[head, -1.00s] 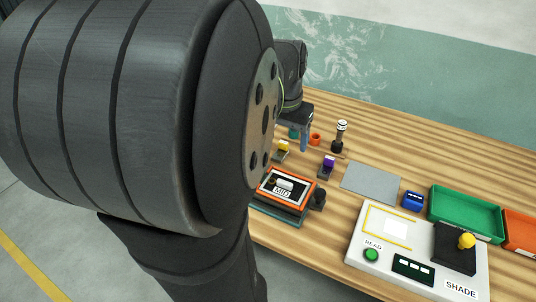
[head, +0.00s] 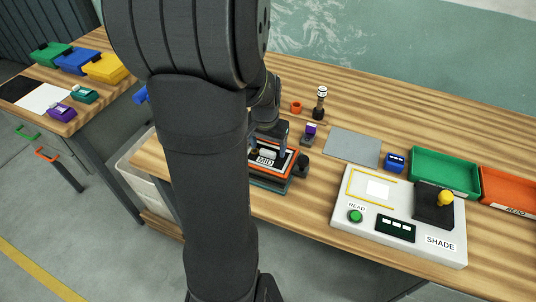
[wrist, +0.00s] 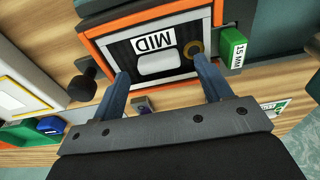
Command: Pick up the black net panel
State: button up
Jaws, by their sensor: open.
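The black net panel (wrist: 122,52) lies flat in an orange-edged frame with a pale inner border. It bears a white "MID" label, a pale raised block and a brass ring. In the head view my arm partly hides the panel and its orange frame (head: 288,166). My gripper (wrist: 160,75) is open, its two blue fingers spread and pointing at the panel, one on each side of the pale block. Nothing is between the fingertips except that block, and I cannot tell whether they touch it. In the head view my gripper (head: 262,142) is over the panel.
A green "15 MM" block (wrist: 233,47) sits beside the frame, and a black knob (wrist: 82,86) is on its other side. A console (head: 400,215) with a yellow-topped joystick, a green tray (head: 445,172) and an orange tray (head: 508,190) stand to the right. A grey plate (head: 352,147) lies between.

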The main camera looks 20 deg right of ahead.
jog(key=shift+f, duration=0.6)
jog(key=c, duration=1.1)
jog(key=shift+r, duration=0.1)
jog(key=shift+c, duration=0.2)
